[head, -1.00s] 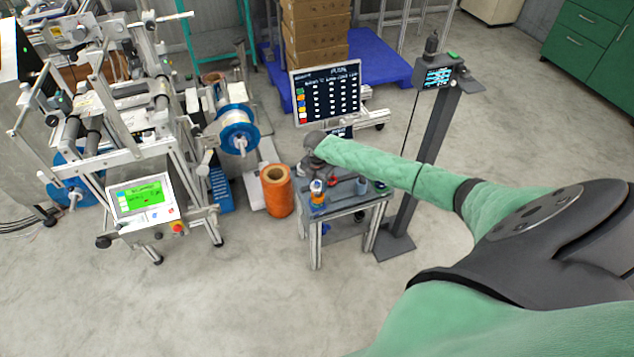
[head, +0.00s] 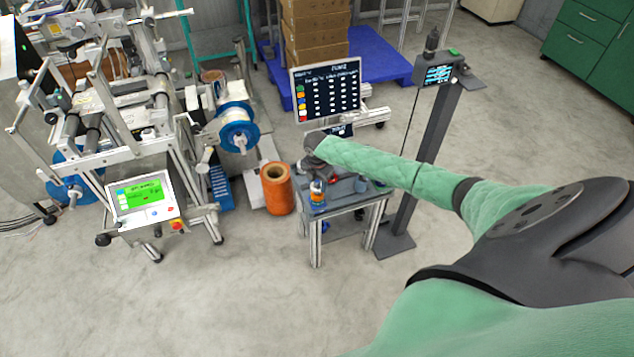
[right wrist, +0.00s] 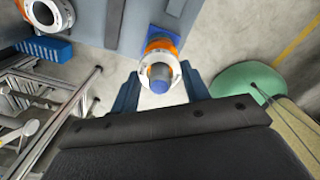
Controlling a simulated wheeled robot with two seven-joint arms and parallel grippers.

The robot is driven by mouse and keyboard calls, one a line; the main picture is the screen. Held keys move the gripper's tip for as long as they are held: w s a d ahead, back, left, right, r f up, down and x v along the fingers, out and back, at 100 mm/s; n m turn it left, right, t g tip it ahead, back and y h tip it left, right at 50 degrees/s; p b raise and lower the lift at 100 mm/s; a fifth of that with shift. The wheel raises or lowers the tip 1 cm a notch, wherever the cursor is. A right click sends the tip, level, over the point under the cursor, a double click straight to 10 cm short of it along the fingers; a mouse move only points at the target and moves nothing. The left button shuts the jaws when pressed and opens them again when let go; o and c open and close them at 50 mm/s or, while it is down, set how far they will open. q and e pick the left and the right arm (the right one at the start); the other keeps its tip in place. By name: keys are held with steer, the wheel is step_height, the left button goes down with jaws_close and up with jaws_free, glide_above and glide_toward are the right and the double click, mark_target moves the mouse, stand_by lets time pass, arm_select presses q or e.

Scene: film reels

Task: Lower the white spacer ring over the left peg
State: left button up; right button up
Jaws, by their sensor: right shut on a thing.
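The white spacer ring (right wrist: 174,74) shows in the right wrist view between the two blue fingers of my right gripper (right wrist: 160,76), which is shut on it. The rounded blue-grey top of a peg (right wrist: 160,73) shows inside the ring's opening. How far the ring is down the peg cannot be told. An orange ring-shaped part (right wrist: 160,43) shows just beyond the white ring, above a blue base (right wrist: 159,85). In the head view my right gripper (head: 313,162) is small and partly hidden by its own arm, over the small workbench (head: 345,201). My left gripper is not in view.
Another white ring-shaped part (right wrist: 46,12) is at the upper left of the right wrist view. A large orange spool (head: 277,190) stands on the floor left of the workbench. A display board (head: 328,92) stands behind it, and a dark post (head: 428,150) to its right.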

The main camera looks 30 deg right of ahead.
steer(key=shift+f, duration=0.2)
steer(key=o, duration=1.1)
steer(key=shift+c, duration=0.2)
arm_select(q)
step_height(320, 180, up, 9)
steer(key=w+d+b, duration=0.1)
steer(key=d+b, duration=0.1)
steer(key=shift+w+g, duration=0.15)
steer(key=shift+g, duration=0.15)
arm_select(e)
step_height(320, 180, up, 8)
steer(key=shift+f, duration=0.1)
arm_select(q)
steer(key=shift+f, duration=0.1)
arm_select(e)
steer(key=shift+d, duration=0.1)
